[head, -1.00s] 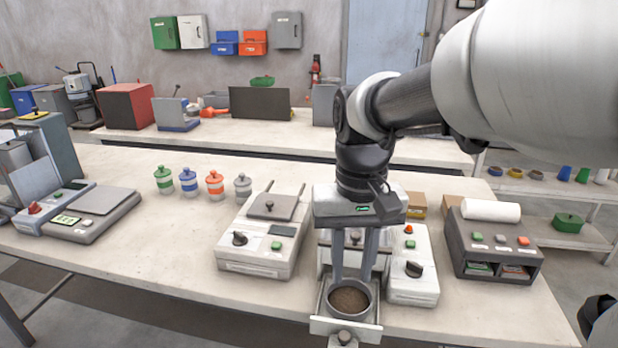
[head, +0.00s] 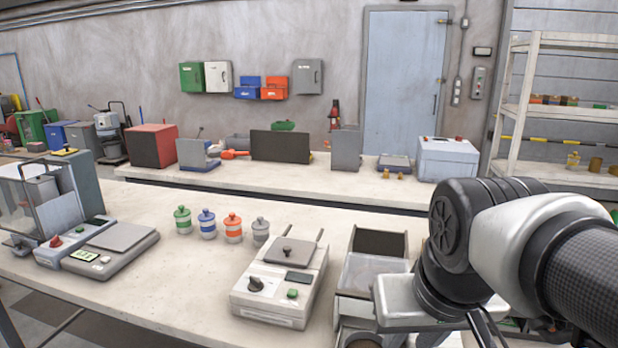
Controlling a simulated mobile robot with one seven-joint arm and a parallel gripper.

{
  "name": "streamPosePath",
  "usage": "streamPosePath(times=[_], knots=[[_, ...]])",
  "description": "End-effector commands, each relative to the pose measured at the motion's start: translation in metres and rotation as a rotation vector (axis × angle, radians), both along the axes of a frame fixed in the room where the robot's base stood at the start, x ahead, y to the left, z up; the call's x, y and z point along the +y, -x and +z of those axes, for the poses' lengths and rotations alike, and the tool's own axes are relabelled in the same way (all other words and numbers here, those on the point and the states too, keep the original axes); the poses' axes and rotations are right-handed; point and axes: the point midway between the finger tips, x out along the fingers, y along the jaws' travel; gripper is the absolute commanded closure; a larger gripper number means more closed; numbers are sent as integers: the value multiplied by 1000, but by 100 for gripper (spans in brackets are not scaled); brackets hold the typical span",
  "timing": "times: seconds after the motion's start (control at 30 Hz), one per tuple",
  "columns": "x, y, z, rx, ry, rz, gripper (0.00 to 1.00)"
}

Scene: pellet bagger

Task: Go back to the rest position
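My arm comes in from the right edge. The body of my gripper (head: 420,305) is at the lower right, over the front of the table (head: 140,285). Its fingers are not visible, so I cannot tell whether they are open or shut or hold anything. Just left of the gripper body stands a machine with an open top compartment (head: 378,243). The machine's front is partly cut off by the bottom edge and partly hidden by my gripper.
A grey-white press unit (head: 280,280) stands left of my gripper. Several lidded jars (head: 207,222) stand behind it, and a scale (head: 110,250) is at the left. A back bench carries a red box (head: 153,146). Bare tabletop lies between scale and press.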

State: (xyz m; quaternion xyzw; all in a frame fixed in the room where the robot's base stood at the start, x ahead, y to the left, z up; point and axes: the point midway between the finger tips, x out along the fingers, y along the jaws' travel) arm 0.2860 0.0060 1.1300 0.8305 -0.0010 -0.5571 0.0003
Motion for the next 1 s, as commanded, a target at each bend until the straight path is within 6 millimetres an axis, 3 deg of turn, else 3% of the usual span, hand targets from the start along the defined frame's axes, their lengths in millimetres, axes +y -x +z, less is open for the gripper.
streamPosePath(times=[0.17,0.23,0.7,1.0], knots=[[-7,18,-1,-110,-2,0,73],[-7,16,25,-107,-1,2,73],[-6,16,121,-103,-2,1,73],[-6,16,125,-102,-2,1,73]])
